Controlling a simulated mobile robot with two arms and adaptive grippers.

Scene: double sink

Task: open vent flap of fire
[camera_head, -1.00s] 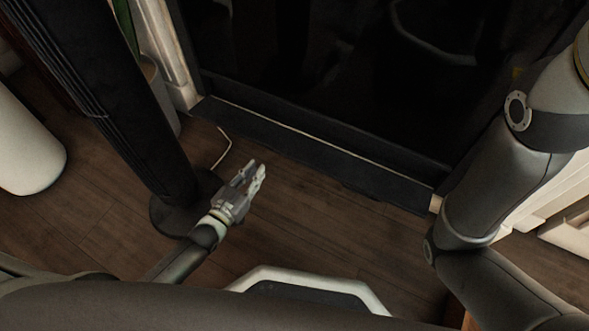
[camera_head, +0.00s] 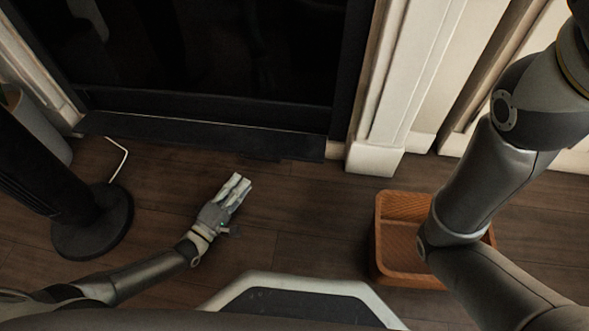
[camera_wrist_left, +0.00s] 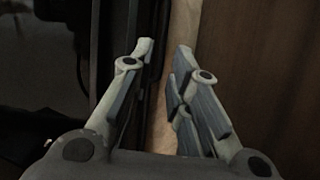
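The fire is a large black-fronted unit (camera_head: 210,55) set in a white surround at the top of the head view. A long dark strip (camera_head: 190,134) runs along its base; I cannot tell whether this is the vent flap. My left gripper (camera_head: 240,184) is low over the wooden floor, in front of the strip and apart from it. In the left wrist view its fingers (camera_wrist_left: 165,50) are spread with nothing between them, so it is open and empty. My right arm is at the right of the head view, but its gripper is out of sight.
A black tower-shaped appliance (camera_head: 40,175) on a round base stands at the left, with a white cable (camera_head: 122,158) behind it. An orange-brown basket (camera_head: 400,262) sits on the floor beneath my right arm. Floor between the gripper and basket is clear.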

